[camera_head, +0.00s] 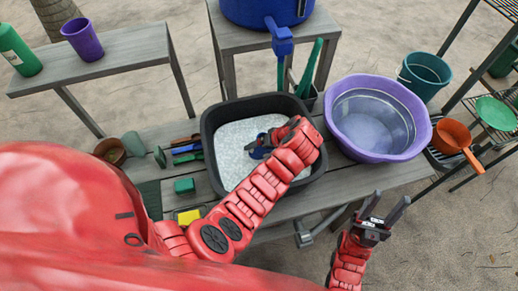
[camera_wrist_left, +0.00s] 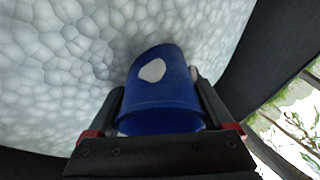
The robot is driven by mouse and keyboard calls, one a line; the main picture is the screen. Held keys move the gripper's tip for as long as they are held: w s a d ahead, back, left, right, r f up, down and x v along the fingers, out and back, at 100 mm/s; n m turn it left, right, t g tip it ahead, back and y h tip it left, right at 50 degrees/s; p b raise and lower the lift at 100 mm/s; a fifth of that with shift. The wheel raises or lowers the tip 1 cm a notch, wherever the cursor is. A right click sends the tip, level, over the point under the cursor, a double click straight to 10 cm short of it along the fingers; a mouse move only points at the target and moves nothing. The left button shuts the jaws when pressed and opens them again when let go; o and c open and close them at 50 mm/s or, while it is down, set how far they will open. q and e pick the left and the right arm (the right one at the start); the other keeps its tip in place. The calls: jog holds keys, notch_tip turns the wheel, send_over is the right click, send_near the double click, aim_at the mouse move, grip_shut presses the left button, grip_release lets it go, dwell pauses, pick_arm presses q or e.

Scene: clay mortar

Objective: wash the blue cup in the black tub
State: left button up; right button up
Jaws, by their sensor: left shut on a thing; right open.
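The black tub (camera_head: 209,150) stands on the wooden bench and is full of pale foam (camera_head: 233,135). My left gripper (camera_head: 264,146) is inside the tub outline, over the foam. It is shut on the blue cup (camera_head: 257,153), mostly hidden by my gripper in the head view. In the left wrist view the blue cup (camera_wrist_left: 165,85) sits between the two fingers, with a pale oval spot on its side. Foam fills the view behind it; whether the cup touches the foam I cannot tell. My right gripper (camera_head: 384,211) is open and empty, in front of the bench at the right.
A purple basin (camera_head: 345,135) stands right of the tub. A blue barrel with a tap (camera_head: 280,38) is behind it. Left of the tub lie brushes (camera_head: 186,149), a green block (camera_head: 184,186) and a yellow sponge (camera_head: 188,217). An orange pan (camera_head: 453,137) is at right.

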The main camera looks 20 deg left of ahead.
pick_arm(q)
notch_tip(320, 180, up, 17)
jog(key=p, duration=1.3)
jog(key=shift+f+p, duration=0.2)
jog(key=shift+p, duration=0.15)
